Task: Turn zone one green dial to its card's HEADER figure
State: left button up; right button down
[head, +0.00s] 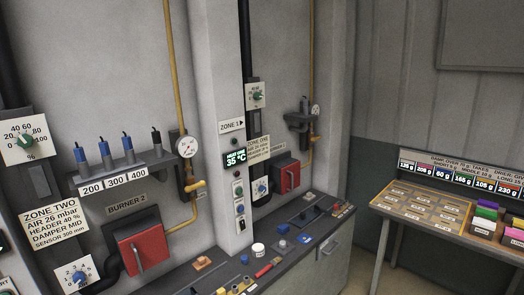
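The zone one green dial (256,96) sits on a white scale plate high on the far wall section, right of the pillar. Its scale figures and pointer are too small to read surely. The zone one card (258,149) is below it, partly overlapped at its lower edge by the burner fittings; its HEADER figure is too small to read with certainty. The ZONE 1 sign (231,126) on the pillar points right. A similar green dial (24,141) is at the left, above the zone two card (55,220), which reads HEADER 40 %. Neither gripper is in view.
A display (235,159) on the pillar reads 35 °C. Red switch boxes (138,250) and (287,178) and yellow pipes (174,75) stand out from the wall. A bench (318,238) with small parts runs below. A sloped table (425,212) stands right; floor between is clear.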

aim_at(258, 96)
jog(key=i+l+u, duration=0.15)
jog(key=i+l, duration=0.2)
jog(key=i+l+u, duration=0.1)
jog(key=i+l, duration=0.2)
jog(key=l, duration=0.15)
jog(key=i+l+u, duration=0.15)
jog(key=i+l, duration=0.2)
jog(key=l, duration=0.1)
